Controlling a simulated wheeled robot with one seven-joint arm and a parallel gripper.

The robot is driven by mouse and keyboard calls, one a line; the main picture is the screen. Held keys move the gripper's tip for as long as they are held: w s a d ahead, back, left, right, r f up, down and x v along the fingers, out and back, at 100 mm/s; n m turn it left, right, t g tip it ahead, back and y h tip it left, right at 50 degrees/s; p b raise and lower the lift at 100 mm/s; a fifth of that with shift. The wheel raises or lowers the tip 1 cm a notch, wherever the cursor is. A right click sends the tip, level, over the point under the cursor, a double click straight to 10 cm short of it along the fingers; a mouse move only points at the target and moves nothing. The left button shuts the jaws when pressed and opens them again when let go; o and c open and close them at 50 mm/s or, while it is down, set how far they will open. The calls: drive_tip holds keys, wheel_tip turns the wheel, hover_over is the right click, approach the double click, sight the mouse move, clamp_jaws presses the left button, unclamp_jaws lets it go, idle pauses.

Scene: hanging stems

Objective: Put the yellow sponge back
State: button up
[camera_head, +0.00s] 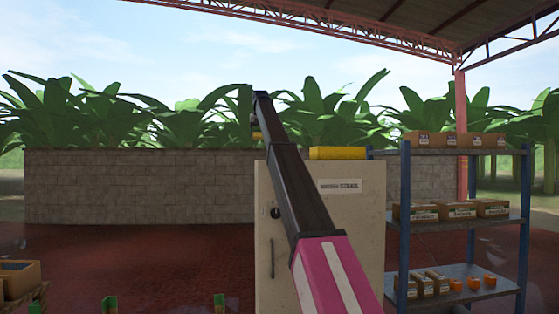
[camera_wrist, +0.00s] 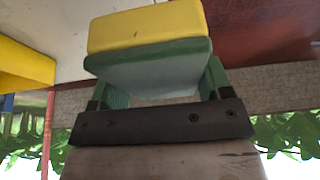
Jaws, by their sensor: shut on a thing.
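The yellow sponge (camera_wrist: 147,26) has a yellow layer and a grey-green layer. In the wrist view it sits between the green fingers of my gripper (camera_wrist: 155,72), which is shut on it. In the head view my gripper (camera_head: 257,118) is at the far end of my raised arm, mostly hidden by it.
The pale cabinet (camera_head: 352,225) has a label and a handle. A yellow block (camera_head: 338,153) lies on its top and also shows in the wrist view (camera_wrist: 22,65). A blue shelf rack (camera_head: 405,180) with boxes stands to the right. Open red floor (camera_head: 150,255) lies left.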

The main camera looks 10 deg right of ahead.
drive_tip(key=d+f, duration=0.2)
drive_tip(key=d, duration=0.1)
drive_tip(key=w+d+f, duration=0.1)
drive_tip(key=d+f, duration=0.1)
drive_tip(key=d, duration=0.2)
drive_tip(key=w+d+f, duration=0.1)
drive_tip(key=d+f, duration=0.1)
drive_tip(key=d, duration=0.1)
drive_tip(key=shift+w+d+f, duration=0.1)
drive_tip(key=shift+d+f, duration=0.15)
drive_tip(key=shift+d, duration=0.05)
drive_tip(key=shift+f, duration=2.05)
drive_tip(key=shift+f, duration=0.1)
drive_tip(key=o, duration=0.8)
drive_tip(key=v, duration=1.2)
